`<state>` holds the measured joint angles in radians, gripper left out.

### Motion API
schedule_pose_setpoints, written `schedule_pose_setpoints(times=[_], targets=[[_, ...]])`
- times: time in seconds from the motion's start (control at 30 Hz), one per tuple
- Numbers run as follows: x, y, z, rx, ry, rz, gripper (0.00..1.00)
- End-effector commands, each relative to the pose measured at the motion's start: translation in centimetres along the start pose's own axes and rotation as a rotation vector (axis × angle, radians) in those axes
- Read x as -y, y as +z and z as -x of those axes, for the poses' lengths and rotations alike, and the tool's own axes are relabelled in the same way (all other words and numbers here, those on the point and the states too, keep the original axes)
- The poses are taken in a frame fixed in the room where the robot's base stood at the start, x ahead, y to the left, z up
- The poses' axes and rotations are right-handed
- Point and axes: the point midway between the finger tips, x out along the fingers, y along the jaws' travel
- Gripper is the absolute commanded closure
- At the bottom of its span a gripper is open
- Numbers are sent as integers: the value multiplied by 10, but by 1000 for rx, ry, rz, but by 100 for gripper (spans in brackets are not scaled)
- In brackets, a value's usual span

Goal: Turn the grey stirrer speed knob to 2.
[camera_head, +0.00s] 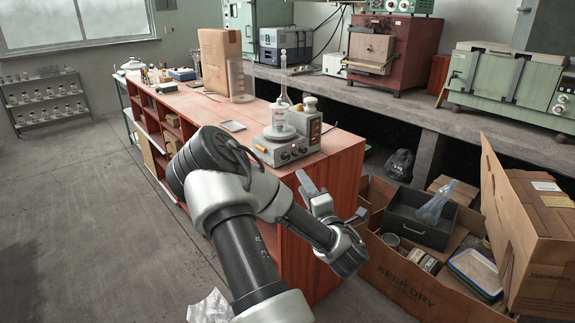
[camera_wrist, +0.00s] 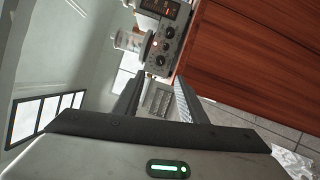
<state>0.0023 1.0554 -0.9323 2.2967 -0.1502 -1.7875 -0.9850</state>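The stirrer (camera_head: 291,147) is a grey box with a white top plate, standing near the end of the red wooden bench. Its front panel bears dark round knobs and a small lit red lamp. In the wrist view the stirrer panel (camera_wrist: 170,38) appears tilted at the top, with one knob (camera_wrist: 161,60) closest to my fingers and another (camera_wrist: 169,32) above it. I cannot tell which is the grey speed knob or read its setting. My gripper (camera_head: 331,192) is open and empty, in front of the bench end and apart from the panel; its fingers (camera_wrist: 160,78) also show in the wrist view.
Glassware (camera_head: 283,88) stands on and behind the stirrer. A small flat tray (camera_head: 232,126) lies left of it, and a cardboard box (camera_head: 219,60) stands farther back. An open carton (camera_head: 400,275) of items stands on the floor at right.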

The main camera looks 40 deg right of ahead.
Motion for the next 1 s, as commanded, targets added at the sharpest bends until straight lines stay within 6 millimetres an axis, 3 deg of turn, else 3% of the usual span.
schedule_pose_setpoints(times=[0.3, 0.5, 0.7, 1.0], targets=[[1, -1, -72, -2, 2, -1, 62], [1, -1, -107, -1, 0, -2, 62], [0, 0, -125, 1, -1, -3, 62], [0, 0, -128, 1, -1, -4, 62]])
